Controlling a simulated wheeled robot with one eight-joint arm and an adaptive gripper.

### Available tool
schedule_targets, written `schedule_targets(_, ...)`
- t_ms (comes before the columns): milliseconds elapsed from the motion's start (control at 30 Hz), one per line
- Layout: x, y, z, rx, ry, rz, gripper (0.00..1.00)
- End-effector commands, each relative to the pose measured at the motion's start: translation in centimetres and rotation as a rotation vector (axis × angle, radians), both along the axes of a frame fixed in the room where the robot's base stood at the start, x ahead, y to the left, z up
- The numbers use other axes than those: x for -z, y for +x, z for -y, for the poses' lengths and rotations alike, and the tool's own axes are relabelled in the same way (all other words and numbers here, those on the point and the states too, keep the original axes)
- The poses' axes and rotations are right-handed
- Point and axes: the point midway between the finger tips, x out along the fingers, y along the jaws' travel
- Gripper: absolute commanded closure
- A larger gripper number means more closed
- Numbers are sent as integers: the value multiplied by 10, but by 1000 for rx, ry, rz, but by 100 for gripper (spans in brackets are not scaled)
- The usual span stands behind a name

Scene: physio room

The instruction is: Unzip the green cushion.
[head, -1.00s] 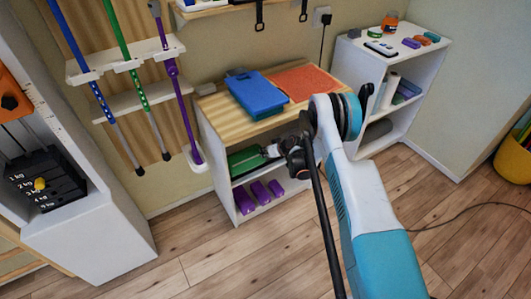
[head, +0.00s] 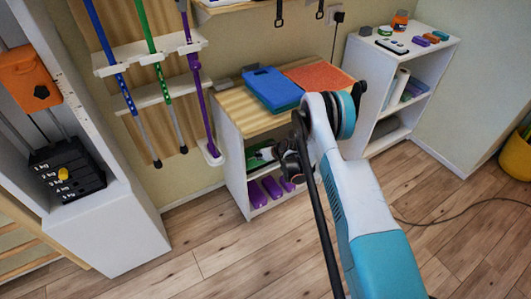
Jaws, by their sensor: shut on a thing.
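The green cushion (head: 256,160) lies on the upper inner shelf of the wooden-topped cabinet. Only a small green part of its left side shows; my gripper and wrist hide the rest. My gripper (head: 272,151) is at the cushion's visible right side, in front of the shelf opening. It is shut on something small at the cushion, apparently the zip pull. The zip, the pull and the fingertips are too small and too covered to make out.
The cabinet's wooden top (head: 240,110) bears a blue block (head: 272,89) and a red mat (head: 318,77) just above my gripper. Purple dumbbells (head: 270,187) lie on the shelf below. A white shelf unit (head: 420,62) stands right. The floor in front is clear.

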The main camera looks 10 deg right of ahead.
Motion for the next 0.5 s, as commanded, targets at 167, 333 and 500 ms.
schedule_targets(167,0,-9,-28,-2,1,-1,100)
schedule_targets(333,0,-13,-38,1,2,-2,100)
schedule_targets(500,0,-13,-41,0,2,-2,100)
